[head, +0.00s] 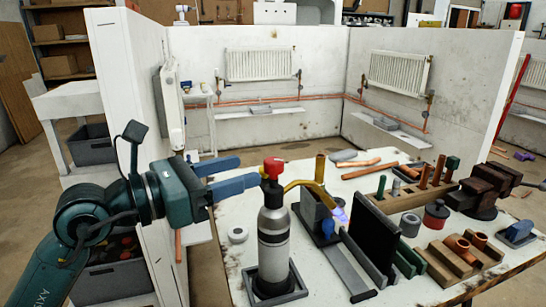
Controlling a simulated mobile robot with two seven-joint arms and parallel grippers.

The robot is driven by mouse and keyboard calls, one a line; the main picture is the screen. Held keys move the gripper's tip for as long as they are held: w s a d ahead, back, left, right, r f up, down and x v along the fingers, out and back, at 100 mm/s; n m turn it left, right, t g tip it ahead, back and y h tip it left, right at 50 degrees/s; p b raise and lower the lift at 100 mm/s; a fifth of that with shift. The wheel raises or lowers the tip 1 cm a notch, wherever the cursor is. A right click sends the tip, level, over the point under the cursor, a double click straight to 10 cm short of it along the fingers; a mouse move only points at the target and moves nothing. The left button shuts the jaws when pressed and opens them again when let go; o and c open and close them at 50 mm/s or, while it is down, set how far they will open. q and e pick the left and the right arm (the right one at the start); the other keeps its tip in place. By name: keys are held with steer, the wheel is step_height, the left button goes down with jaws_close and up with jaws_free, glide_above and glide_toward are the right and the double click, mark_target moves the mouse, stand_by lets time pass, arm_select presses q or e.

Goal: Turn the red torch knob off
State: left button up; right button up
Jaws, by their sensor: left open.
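The torch is a grey bottle (273,240) with a black collar, standing upright in a dark square tray (292,290) at the front left of the bench. Its red knob (273,167) sits on top. A brass tube (312,186) bends out to the right from its head, with a pale violet patch (340,213) near the tube's end. My left gripper (249,171) is open, with blue fingers pointing right just left of the red knob. Nothing is between the fingers. The lower finger's tip appears close to the torch's neck; I cannot tell whether they touch. My right gripper is not in view.
The workbench (236,262) holds a black upright plate (372,232), a vise (482,190), a wooden block with copper pipes (412,195) and a dark red tin (435,216). A white partition (135,75) stands behind my left arm. Radiators (260,65) hang behind.

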mark_target(265, 164)
arm_select(q)
steer(key=x, duration=0.7)
steer(key=shift+w+d+p, duration=0.15)
steer(key=shift+d+p, duration=0.05)
steer(key=shift+p, duration=0.1)
steer(key=shift+c, duration=0.3)
steer(key=c, duration=0.9)
